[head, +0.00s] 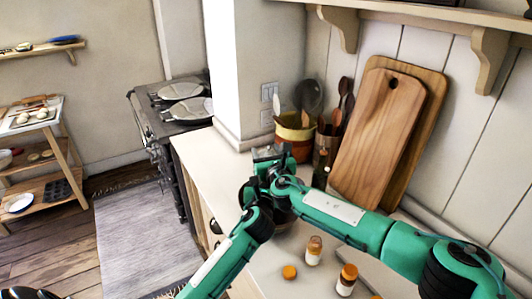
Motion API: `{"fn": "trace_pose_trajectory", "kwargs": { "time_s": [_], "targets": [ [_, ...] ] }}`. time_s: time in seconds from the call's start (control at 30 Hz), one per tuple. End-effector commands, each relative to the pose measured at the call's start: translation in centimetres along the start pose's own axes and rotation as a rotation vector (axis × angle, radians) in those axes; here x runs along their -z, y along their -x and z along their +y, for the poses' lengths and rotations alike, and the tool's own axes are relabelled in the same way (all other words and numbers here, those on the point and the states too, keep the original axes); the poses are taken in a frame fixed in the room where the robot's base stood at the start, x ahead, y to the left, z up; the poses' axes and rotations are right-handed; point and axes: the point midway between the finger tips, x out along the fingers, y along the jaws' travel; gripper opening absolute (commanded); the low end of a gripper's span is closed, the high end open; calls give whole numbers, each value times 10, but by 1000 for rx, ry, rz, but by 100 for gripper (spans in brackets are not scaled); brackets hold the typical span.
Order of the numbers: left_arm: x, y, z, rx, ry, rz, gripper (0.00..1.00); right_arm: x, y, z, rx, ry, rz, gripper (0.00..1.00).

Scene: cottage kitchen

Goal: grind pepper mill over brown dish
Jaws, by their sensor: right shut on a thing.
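My right gripper (268,155) is over the white counter, near the utensil pots, at the end of the green arm reaching in from the right. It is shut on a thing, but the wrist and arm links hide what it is. I cannot make out the pepper mill or a brown dish clearly. A second green arm section rises from the bottom of the picture and meets the right arm in the view. I cannot make out a left gripper there.
On the counter (207,158), two orange-capped jars (313,252) (346,283) and an orange lid-like item (290,272) stand in front of my arm. A yellow-rimmed utensil pot (293,133) and cutting boards (378,135) stand at the wall. A stove (160,128) is beyond.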

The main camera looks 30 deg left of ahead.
Motion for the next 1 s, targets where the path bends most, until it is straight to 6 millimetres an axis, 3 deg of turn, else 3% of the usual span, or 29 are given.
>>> {"fn": "trace_pose_trajectory", "kwargs": {
  "time_s": [0.47,0.5,0.6,0.87,1.0],
  "targets": [
    [2,0,0,-1,-3,3,22,-1,0,0,51,6,5,32],
    [2,0,0,-1,-3,3,22,-1,0,0,51,6,5,60],
    [1,0,0,-1,-3,2,22,0,0,-1,52,6,6,76],
    [0,0,1,-1,-2,0,22,0,0,-2,53,5,7,76],
    [-1,0,1,-1,-2,-1,22,-11,0,-3,53,4,6,76]
  ]
}}
